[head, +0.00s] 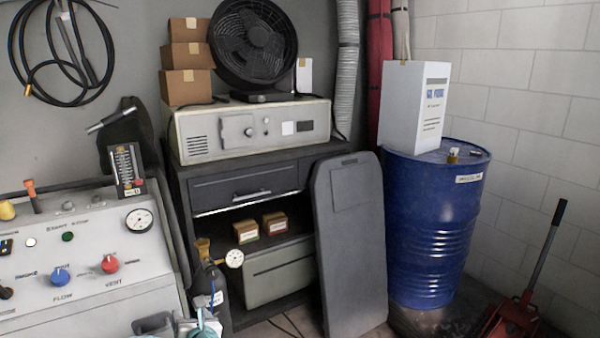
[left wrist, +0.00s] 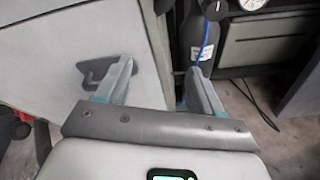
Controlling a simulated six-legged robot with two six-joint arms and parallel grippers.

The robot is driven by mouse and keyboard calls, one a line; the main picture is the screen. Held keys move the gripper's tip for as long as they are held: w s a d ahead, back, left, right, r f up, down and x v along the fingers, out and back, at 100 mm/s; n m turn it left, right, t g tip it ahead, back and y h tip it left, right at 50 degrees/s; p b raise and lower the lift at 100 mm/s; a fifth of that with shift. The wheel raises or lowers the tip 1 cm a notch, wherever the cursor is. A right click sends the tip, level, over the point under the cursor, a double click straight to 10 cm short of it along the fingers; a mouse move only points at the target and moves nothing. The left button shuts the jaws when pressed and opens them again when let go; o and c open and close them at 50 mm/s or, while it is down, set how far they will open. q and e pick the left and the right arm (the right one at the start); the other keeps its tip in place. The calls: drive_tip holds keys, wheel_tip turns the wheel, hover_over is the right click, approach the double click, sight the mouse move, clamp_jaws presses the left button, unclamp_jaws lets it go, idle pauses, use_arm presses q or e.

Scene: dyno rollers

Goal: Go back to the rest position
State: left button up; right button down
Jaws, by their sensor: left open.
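My left gripper (head: 180,325) shows at the bottom edge of the head view, in front of the lower right corner of the control console (head: 60,270). In the left wrist view its two grey fingers (left wrist: 161,90) stand wide apart with nothing between them. Beyond the fingers there are the pale side panel of the console (left wrist: 65,60) with a dark handle (left wrist: 95,75), and a dark gas bottle (left wrist: 198,42) with a blue tube. Most of my left arm is out of the head view. My right gripper is in neither view.
A dark cabinet (head: 245,188) with a beige device (head: 250,130) on top stands at the back. A grey creeper board (head: 350,250) leans beside it. A blue drum (head: 435,230) bears a white box (head: 415,105). A red floor jack (head: 510,318) stands at the right.

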use_arm(q)
drive_tip(key=s+d+f+n+g+h+p, duration=0.2)
drive_tip(key=s+d+n+g+h+p, duration=0.2)
drive_tip(key=s+n, duration=0.8)
drive_tip(key=s+d+f+n+g+h+p, duration=0.2)
drive_tip(key=s+d+n+g+h+p, duration=0.2)
drive_tip(key=s+n, duration=0.7)
drive_tip(key=s+d+f+n+g+h+p, duration=0.2)
drive_tip(key=s+d+n, duration=0.5)
drive_tip(key=s+n, duration=0.5)
drive_tip(key=s+g+h+p, duration=0.1)
drive_tip(key=s+h+p, duration=0.1)
drive_tip(key=s, duration=0.2)
drive_tip(key=shift+d+f+n+g+p, duration=0.15)
drive_tip(key=shift+f+n+g+p, duration=0.15)
drive_tip(key=shift+f+g+p, duration=0.1)
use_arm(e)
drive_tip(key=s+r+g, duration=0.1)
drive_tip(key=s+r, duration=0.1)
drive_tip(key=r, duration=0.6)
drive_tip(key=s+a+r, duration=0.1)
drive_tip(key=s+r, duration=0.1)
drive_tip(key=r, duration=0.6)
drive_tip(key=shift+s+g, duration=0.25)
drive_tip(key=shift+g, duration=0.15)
